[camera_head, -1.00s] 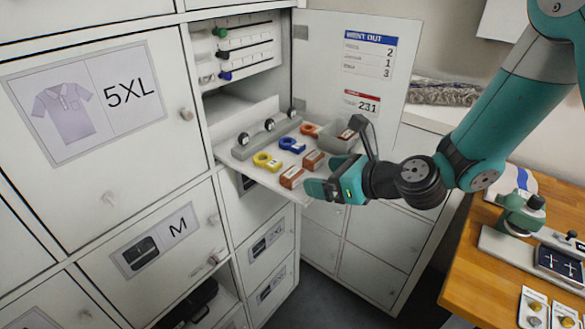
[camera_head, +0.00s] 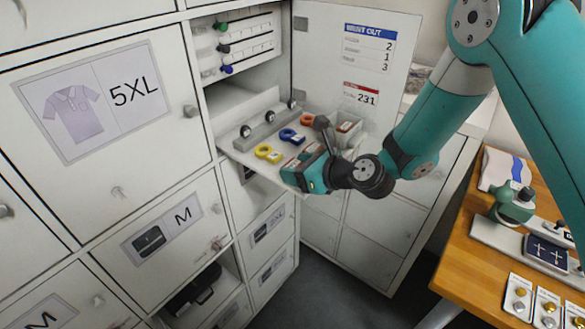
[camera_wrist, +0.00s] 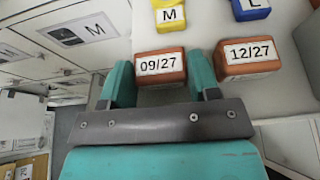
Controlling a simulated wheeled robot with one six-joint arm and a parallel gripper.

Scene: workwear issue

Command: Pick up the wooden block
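A reddish-brown block labelled 09/27 (camera_wrist: 160,68) lies on the pale pull-out shelf (camera_wrist: 220,25) in the wrist view. A similar block labelled 12/27 (camera_wrist: 247,57) lies to its right. My gripper (camera_wrist: 160,82) is open, with its teal fingers on either side of the near part of the 09/27 block. I cannot tell whether the fingers touch it. In the head view my gripper (camera_head: 308,170) is low over the shelf's front edge and hides most of these blocks.
A yellow tag (camera_head: 268,153), a blue tag (camera_head: 291,136) and a red tag (camera_head: 307,119) lie on the shelf. A grey rail with knobs (camera_head: 268,129) stands behind them. An open cabinet door (camera_head: 352,75) is behind the arm. A wooden table (camera_head: 460,272) stands at the right.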

